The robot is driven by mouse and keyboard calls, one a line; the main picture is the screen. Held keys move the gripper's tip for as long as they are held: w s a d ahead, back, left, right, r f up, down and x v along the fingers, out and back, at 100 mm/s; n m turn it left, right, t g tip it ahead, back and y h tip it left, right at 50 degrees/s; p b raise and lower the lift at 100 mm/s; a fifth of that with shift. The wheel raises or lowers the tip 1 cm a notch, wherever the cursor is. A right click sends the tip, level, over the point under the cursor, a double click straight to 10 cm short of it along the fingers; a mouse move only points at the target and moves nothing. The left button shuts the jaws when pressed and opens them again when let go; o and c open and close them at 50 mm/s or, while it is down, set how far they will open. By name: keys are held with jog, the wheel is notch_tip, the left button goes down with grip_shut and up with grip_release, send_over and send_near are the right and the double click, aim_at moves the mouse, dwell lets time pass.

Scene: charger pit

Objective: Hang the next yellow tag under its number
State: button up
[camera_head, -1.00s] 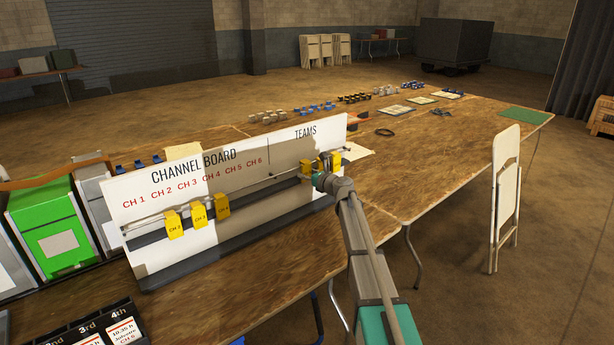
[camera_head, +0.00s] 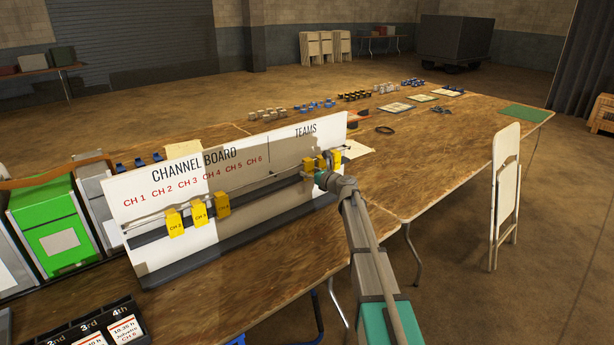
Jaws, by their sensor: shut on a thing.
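The white channel board (camera_head: 240,208) stands on the table, with red numbers CH 1 to CH 6 on its left part and TEAMS on its right part. Three yellow tags (camera_head: 174,222) (camera_head: 199,212) (camera_head: 222,204) hang side by side on the rail below the left and middle numbers; their small print is hard to read. My gripper (camera_head: 311,176) is at the TEAMS end, shut on a yellow tag (camera_head: 308,166). More yellow tags (camera_head: 336,158) sit just right of it. The fingers are small and partly hidden, so whether the held tag touches the rail cannot be told.
A green case (camera_head: 55,225) stands left of the board. A black rack with numbered slots (camera_head: 85,328) lies at front left. Small parts and sheets (camera_head: 397,108) lie on the far table. A folding chair (camera_head: 505,190) stands at right.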

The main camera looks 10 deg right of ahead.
jog(key=v, duration=0.8)
jog(key=shift+s+d+f, duration=0.2)
jog(key=shift+s+f, duration=0.05)
jog(key=shift+f, duration=0.2)
dwell(0.4)
jog(key=shift+s, duration=0.1)
dwell(0.3)
